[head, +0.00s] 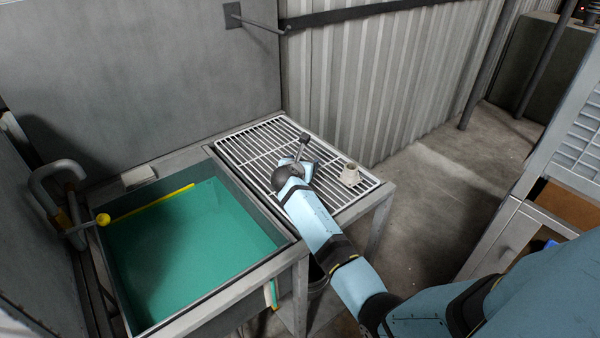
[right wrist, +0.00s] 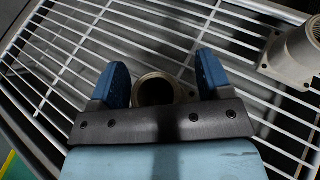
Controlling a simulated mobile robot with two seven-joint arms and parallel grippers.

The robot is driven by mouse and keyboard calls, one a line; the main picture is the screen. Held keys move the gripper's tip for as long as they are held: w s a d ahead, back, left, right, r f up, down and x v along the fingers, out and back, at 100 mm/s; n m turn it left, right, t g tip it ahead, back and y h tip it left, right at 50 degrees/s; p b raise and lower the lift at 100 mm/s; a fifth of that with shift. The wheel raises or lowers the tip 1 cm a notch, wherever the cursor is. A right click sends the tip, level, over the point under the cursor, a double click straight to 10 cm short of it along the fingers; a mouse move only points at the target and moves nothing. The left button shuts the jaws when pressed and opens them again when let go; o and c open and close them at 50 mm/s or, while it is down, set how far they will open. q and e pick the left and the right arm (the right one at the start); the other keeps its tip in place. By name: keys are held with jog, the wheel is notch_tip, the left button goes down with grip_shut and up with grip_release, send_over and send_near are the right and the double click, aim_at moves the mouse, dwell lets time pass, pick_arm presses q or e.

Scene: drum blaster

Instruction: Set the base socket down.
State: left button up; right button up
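A grey hollow socket-like piece (right wrist: 155,90), likely the base socket, is between the two blue fingers of my right gripper (right wrist: 160,80), its round mouth facing the wrist camera. The fingers are spread, with a gap showing at the right finger, so the gripper looks open around it. The piece is at the white wire rack; whether it rests fully on the bars is hidden. In the head view my right gripper (head: 311,166) is low over the rack (head: 250,150), and the piece is not clearly seen. My left gripper is not in view.
A pale ribbed fitting (head: 350,175) stands on the rack to the right of my gripper; it also shows in the right wrist view (right wrist: 292,55). A basin of green liquid (head: 190,250) is left of the rack. A corrugated wall (head: 370,90) stands behind.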

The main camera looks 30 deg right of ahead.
jog(key=c, duration=1.1)
